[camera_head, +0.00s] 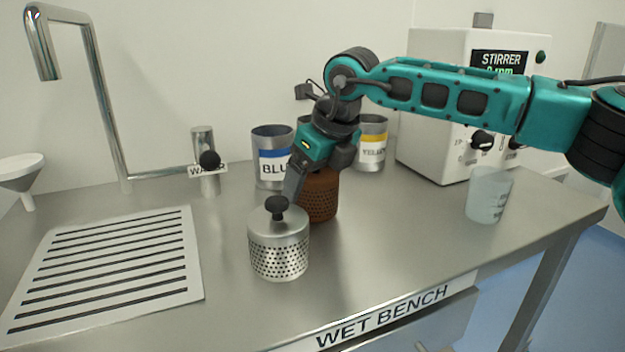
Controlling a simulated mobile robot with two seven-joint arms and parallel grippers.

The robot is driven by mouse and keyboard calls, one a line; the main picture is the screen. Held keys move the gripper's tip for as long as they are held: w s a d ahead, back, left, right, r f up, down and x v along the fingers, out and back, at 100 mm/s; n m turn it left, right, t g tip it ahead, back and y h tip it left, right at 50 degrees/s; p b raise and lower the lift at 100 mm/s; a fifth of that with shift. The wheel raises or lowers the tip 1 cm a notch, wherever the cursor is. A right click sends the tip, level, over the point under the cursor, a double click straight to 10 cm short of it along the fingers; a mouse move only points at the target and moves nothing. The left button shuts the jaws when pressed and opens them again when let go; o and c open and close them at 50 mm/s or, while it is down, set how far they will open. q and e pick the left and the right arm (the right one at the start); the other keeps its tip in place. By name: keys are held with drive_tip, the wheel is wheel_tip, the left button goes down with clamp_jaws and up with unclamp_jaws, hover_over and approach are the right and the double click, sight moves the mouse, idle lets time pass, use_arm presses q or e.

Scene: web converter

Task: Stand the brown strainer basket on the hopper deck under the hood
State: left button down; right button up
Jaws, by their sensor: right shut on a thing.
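The brown strainer basket (322,205) stands on the wet bench, with its top hidden behind my right gripper. A silver strainer basket (279,255) with a perforated lower wall and a black knob is in front of it, to the left. My right gripper (284,199) points down and left, its fingertips at the silver basket's knob, and looks shut on that knob. The silver basket is upright; I cannot tell whether it touches the bench. My left gripper is not in view. The hopper deck and hood are not in view.
The steel bench (400,255) is clear at front centre. A slotted drain plate (195,245) and tap (92,90) are at left. Blue (272,140) and yellow (373,130) labelled canisters stand behind. A beaker (488,195) and the stirrer unit (440,60) are at right.

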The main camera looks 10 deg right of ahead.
drive_tip(key=shift+f, duration=0.2)
drive_tip(key=o, duration=0.9)
drive_tip(key=shift+o, duration=0.2)
drive_tip(key=shift+r, duration=0.15)
